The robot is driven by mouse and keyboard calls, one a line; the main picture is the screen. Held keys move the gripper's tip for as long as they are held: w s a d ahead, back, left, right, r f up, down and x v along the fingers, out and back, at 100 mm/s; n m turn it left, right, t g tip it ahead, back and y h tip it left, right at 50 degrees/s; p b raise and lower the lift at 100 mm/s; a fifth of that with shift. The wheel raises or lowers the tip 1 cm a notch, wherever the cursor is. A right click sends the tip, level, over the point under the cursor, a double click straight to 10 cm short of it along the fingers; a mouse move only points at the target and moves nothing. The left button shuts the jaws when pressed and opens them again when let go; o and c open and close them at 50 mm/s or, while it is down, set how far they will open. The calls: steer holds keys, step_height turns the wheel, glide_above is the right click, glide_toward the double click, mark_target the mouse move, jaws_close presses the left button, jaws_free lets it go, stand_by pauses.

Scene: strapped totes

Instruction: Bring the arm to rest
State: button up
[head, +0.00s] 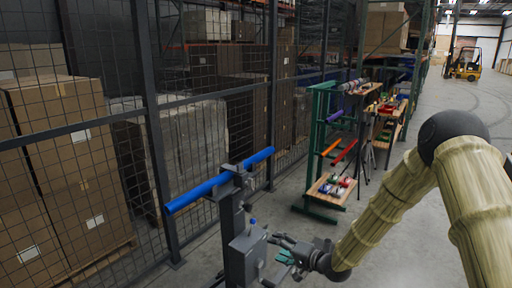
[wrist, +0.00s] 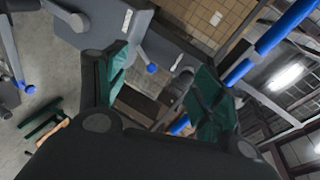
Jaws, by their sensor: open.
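My gripper (head: 283,256) is at the bottom centre of the head view, beside a grey box (head: 247,258) on a dark post. In the wrist view my gripper (wrist: 160,90) has its two teal-padded fingers apart with nothing between them. The grey box also shows in the wrist view (wrist: 105,18), beyond the left finger. A small blue knob (wrist: 152,69) shows between the fingers, close to a grey lever part. I cannot tell whether a finger touches the box. My arm runs in from the right of the head view.
A blue bar (head: 220,180) lies across the post top. A green rack (head: 320,145) with coloured bars and a wooden shelf (head: 330,188) stands behind. A mesh fence (head: 155,120) lines the left, with boxed pallets behind it. Open floor (head: 440,110) and a yellow forklift (head: 464,66) are far right.

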steer(key=s+d+f+n+g+h, duration=0.1)
steer(key=s+d+f+g+h, duration=0.15)
steer(key=s+f, duration=0.8)
steer(key=s+d+f+n+g+h, duration=0.1)
steer(key=s+d+f+g+h, duration=0.15)
steer(key=s+f, duration=0.85)
steer(key=s+d+f+n+g+h, duration=0.1)
steer(key=s+d+h, duration=0.1)
steer(key=s, duration=0.8)
steer(key=s+d+f+n+g+h+b, duration=0.1)
steer(key=s+d+f+g+h, duration=0.1)
steer(key=s, duration=0.8)
steer(key=s+d+f+n+g+h, duration=0.1)
steer(key=s+d, duration=0.3)
steer(key=s, duration=0.6)
steer(key=shift+d+f+n+g+h+b, duration=0.2)
steer(key=shift+n+g+h+b, duration=0.25)
steer(key=shift+g, duration=0.25)
